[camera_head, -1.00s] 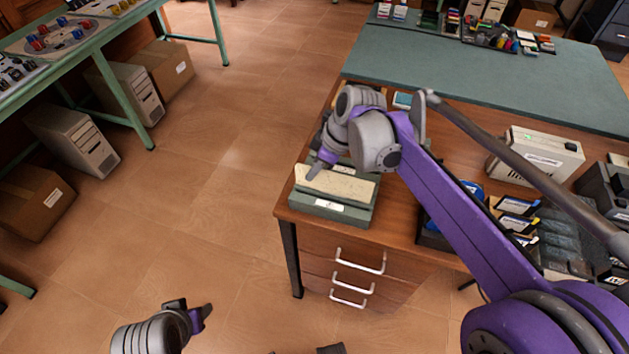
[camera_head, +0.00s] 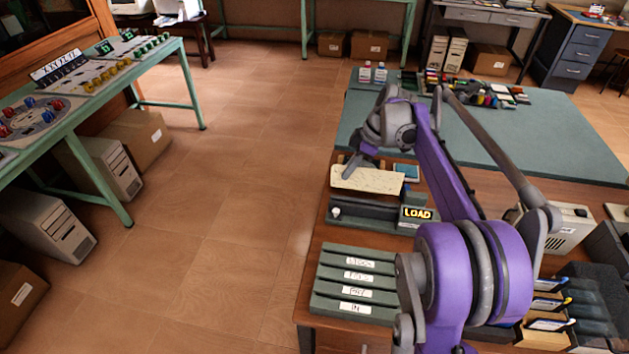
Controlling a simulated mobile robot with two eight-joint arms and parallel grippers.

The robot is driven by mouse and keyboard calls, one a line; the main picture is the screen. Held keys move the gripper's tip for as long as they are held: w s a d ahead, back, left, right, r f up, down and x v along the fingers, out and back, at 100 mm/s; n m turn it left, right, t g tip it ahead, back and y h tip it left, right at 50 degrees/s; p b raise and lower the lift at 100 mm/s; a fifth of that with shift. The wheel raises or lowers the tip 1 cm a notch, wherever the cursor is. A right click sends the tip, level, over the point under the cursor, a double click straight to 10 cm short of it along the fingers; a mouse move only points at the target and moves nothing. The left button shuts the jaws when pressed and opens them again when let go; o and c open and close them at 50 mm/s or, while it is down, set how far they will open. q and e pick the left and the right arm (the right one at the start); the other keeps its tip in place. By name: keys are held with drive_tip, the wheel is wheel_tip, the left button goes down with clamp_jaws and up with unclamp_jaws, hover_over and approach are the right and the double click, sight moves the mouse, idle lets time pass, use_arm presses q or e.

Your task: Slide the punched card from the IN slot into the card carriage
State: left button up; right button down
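The cream punched card (camera_head: 382,183) is held flat by my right gripper (camera_head: 351,172), which comes in from above and behind it. The fingers appear shut on the card's left part, partly hidden by the wrist. The card is over or at the back of the green card carriage (camera_head: 372,212), which has a lit LOAD sign (camera_head: 417,213). I cannot tell whether the card touches the carriage. The green slot rack (camera_head: 325,285) stands nearer, with several labelled slots, and the IN slot (camera_head: 354,307) is lowest. No card shows in it. My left gripper is out of view.
The wooden desk (camera_head: 318,240) carries these things, with a green mat (camera_head: 550,140) behind. A beige box (camera_head: 565,232) and a card tray (camera_head: 548,325) stand to the right. My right arm covers part of the desk. Open tiled floor (camera_head: 230,200) lies left.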

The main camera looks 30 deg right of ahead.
sight(350, 184)
drive_tip(key=f+b, duration=0.1)
drive_tip(key=d+f+b, duration=0.1)
drive_tip(key=f, duration=0.1)
drive_tip(key=f+b, duration=0.2)
drive_tip(key=shift+w+d+f, duration=0.15)
drive_tip(key=shift+w+d, duration=0.1)
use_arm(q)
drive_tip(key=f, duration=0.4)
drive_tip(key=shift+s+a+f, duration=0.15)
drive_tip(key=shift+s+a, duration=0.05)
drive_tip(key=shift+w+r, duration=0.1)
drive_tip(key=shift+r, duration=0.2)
use_arm(e)
drive_tip(key=shift+f, duration=0.45)
idle(1.0)
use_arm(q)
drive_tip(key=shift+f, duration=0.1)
use_arm(e)
drive_tip(key=shift+f, duration=0.2)
drive_tip(key=shift+f+b, duration=0.7)
drive_tip(key=shift+f, duration=1.15)
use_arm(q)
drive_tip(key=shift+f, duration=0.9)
